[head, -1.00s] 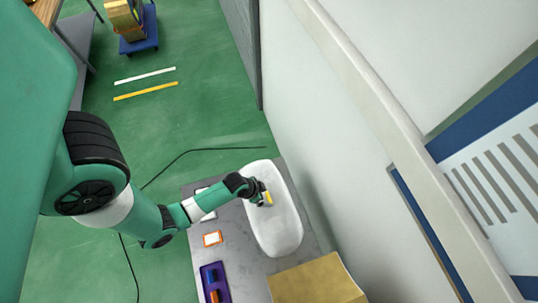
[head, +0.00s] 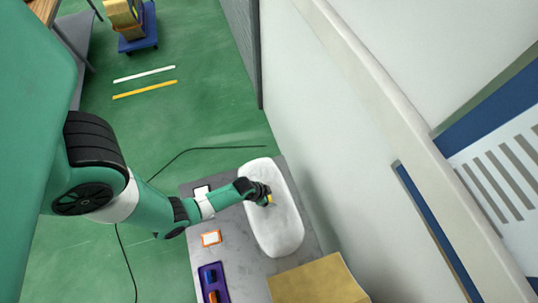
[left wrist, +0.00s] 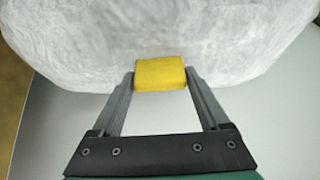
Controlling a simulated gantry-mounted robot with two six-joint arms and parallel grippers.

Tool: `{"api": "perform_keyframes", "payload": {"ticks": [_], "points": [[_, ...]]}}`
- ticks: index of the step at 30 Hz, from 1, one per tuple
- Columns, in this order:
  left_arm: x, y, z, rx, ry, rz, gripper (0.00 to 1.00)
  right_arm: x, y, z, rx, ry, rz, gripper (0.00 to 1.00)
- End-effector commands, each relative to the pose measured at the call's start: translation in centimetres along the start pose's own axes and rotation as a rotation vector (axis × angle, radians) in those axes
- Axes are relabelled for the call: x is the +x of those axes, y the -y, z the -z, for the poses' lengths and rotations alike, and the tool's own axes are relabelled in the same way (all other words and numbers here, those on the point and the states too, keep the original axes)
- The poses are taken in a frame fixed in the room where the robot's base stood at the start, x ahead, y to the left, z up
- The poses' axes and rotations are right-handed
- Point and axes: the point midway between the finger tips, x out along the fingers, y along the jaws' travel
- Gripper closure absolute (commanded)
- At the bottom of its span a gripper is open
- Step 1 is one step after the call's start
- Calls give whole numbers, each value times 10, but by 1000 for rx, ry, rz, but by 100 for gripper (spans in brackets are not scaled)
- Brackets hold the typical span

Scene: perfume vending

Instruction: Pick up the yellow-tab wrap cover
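The wrap cover (head: 278,228) is a white, rounded, cloth-like piece lying lengthwise along the right part of the grey table in the head view. In the left wrist view the cover (left wrist: 75,45) fills the top, with its curved near edge in sight. Its yellow tab (left wrist: 160,74) sits at that edge. My left gripper (head: 268,199) is at the cover's upper part. In the left wrist view its two fingers (left wrist: 160,78) flank the tab closely, with no clear gap, and look shut on it. The tab is mostly hidden by the gripper in the head view. My right gripper is not in view.
The grey table (head: 240,258) also holds an orange-framed card (head: 211,238), a dark-framed white card (head: 201,191), a purple tray (head: 213,283) with blue and orange items, and a cardboard box (head: 318,283). A white wall or machine (head: 330,140) rises close on the right.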

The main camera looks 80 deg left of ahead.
Motion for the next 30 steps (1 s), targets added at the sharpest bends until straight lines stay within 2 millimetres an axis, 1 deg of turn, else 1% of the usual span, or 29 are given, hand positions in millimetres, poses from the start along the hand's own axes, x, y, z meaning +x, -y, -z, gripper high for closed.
{"api": "perform_keyframes", "payload": {"ticks": [1,2,3,8,12,23,26,30], "points": [[0,0,0,0,0,0,32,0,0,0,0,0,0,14],[0,0,0,0,0,0,38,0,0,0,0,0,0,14],[0,0,0,0,0,0,45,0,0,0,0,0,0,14],[0,0,0,0,1,0,74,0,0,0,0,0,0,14],[0,0,0,0,1,0,99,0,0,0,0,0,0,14],[-3,0,1,0,0,0,100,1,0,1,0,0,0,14],[-14,0,6,0,-2,0,100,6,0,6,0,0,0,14],[-44,0,19,0,-3,0,100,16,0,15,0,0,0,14]]}}
